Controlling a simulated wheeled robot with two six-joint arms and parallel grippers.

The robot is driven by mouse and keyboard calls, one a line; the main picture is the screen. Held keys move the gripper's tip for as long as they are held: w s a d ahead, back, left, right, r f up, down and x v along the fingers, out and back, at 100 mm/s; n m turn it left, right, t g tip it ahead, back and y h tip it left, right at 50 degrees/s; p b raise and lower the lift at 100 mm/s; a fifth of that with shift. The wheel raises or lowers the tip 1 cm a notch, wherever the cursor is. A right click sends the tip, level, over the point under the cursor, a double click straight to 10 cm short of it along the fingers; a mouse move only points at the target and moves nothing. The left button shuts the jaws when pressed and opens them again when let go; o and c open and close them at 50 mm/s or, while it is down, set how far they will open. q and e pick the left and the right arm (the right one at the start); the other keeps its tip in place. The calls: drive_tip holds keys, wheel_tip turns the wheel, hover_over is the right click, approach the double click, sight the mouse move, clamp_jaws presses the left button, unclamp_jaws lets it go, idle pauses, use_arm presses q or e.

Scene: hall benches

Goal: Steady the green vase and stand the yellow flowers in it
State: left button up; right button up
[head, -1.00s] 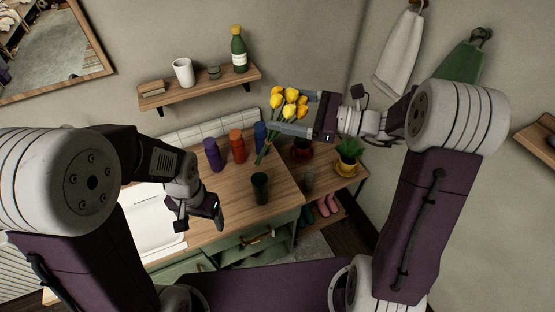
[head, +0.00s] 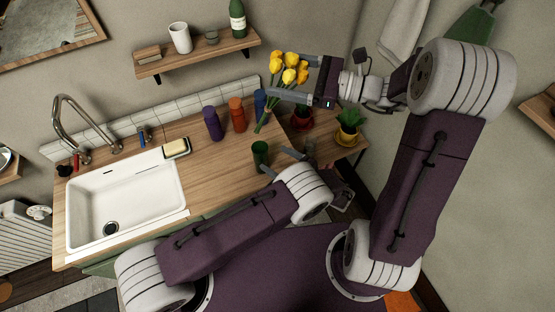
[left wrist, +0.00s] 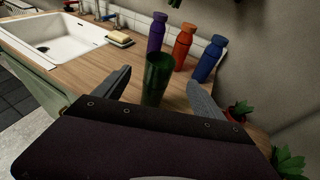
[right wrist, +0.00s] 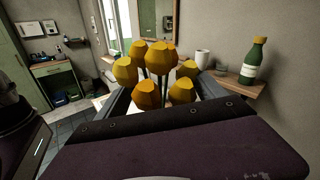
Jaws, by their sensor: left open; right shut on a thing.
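The green vase (head: 259,151) stands upright on the wooden counter near its right end. It also shows in the left wrist view (left wrist: 157,82), between the two fingers. My left gripper (head: 273,160) is open, with a finger on either side of the vase and no clear contact. The yellow flowers (head: 289,70) are held in the air above the counter's back right corner, stems pointing down and left. My right gripper (head: 284,78) is shut on them. In the right wrist view the yellow heads (right wrist: 158,70) stand between the fingers, and the stems are mostly hidden.
Purple (head: 212,123), red (head: 237,117) and blue (head: 260,103) bottles stand behind the vase. A white sink (head: 126,207) is on the left. A wall shelf (head: 197,56) is above. Potted plants (head: 348,125) stand on a low wooden stand at right.

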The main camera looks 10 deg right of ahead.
sight(255, 147)
use_arm(q)
drive_tip(key=x, duration=1.1)
drive_tip(key=shift+s, duration=0.15)
drive_tip(key=shift+w+a+f, duration=0.15)
drive_tip(key=shift+w+a, duration=0.15)
drive_tip(key=shift+w, duration=0.05)
use_arm(e)
drive_tip(key=shift+s+d, duration=0.1)
use_arm(q)
clamp_jaws()
use_arm(e)
wheel_tip(255, 147, down, 13)
idle(0.7)
drive_tip(key=o, duration=1.4)
drive_tip(key=shift+o, duration=0.2)
drive_tip(key=v, duration=1.2)
